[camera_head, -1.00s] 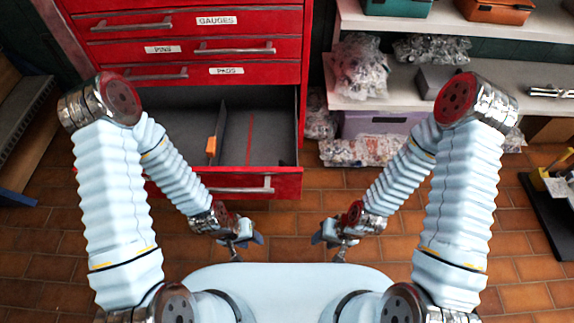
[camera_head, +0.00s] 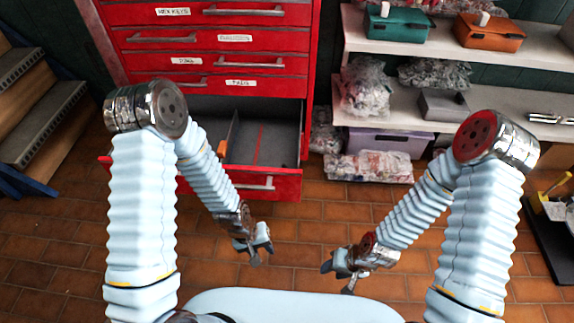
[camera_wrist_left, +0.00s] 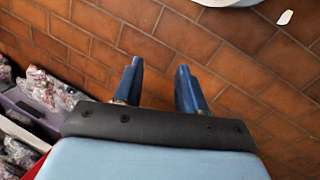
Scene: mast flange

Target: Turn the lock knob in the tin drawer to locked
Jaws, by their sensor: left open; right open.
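The red cabinet (camera_head: 211,64) stands at the upper left, with several shut labelled drawers. Its lowest visible drawer (camera_head: 284,184) is pulled out; a divider and a small orange piece (camera_head: 222,148) show inside, the piece partly behind my left arm. I cannot make out a lock knob, and no label readable here says tin. My left gripper (camera_head: 254,248) is open and empty in front of the open drawer, over the tiled floor. In the left wrist view its two blue fingers (camera_wrist_left: 160,65) are apart with only tiles between them. My right gripper (camera_head: 339,277) is open and empty, further right.
Shelves at the right hold a teal box (camera_head: 397,25), an orange box (camera_head: 490,31), bagged goods (camera_head: 365,87) and a lilac bin (camera_head: 388,142). Grey steps (camera_head: 45,122) stand at the left. A yellow item (camera_head: 556,196) lies at the right edge. Brick-coloured floor in front is clear.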

